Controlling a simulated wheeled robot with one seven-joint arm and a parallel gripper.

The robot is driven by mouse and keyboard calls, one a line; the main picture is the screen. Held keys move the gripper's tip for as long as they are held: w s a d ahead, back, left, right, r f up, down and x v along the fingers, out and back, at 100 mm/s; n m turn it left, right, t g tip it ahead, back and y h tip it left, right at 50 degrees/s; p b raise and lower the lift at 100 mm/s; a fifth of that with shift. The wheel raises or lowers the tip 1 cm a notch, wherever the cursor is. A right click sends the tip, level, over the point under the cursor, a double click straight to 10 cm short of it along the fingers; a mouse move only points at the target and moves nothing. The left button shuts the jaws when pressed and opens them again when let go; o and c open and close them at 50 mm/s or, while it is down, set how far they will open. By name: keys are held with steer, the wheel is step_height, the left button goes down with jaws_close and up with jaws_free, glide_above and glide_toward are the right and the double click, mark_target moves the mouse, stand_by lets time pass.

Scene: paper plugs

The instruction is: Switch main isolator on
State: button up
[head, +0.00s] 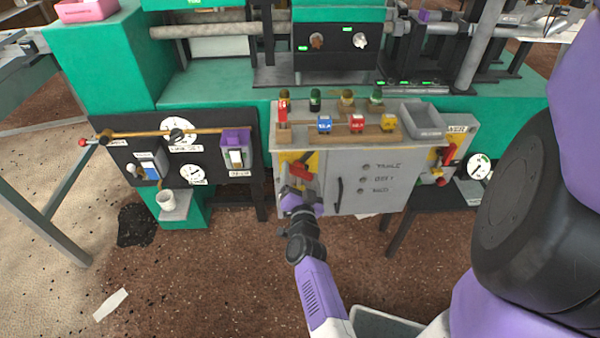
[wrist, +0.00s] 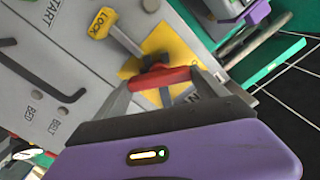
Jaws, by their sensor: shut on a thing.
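The main isolator is a red handle (head: 300,169) on a yellow plate (head: 284,160) at the left of the grey cabinet front. In the wrist view, the red handle (wrist: 160,78) lies crosswise on the yellow plate (wrist: 172,42), its dark hub behind it. My gripper (head: 299,188) reaches it from below and in front. In the wrist view my gripper (wrist: 165,82) has one finger at each end of the red handle and is shut on it. Part of the plate lettering is hidden by the right finger.
A yellow LOCK tag (wrist: 102,22) sits on a grey bar beside the handle. A black door handle (head: 339,192) is to the right on the cabinet (head: 385,205). Padlocks, including a blue one (head: 324,124), stand on the cabinet top. A second red lever (head: 448,157) is at the right.

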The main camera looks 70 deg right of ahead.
steer(key=m+p, duration=0.1)
steer(key=m, duration=0.5)
steer(key=shift+f, duration=0.1)
steer(key=m, duration=0.5)
steer(key=shift+s+f, duration=0.15)
steer(key=shift+m, duration=0.3)
steer(key=o, duration=2)
steer(key=v, duration=0.7)
steer(key=shift+s+a, duration=0.15)
steer(key=shift+a, duration=0.2)
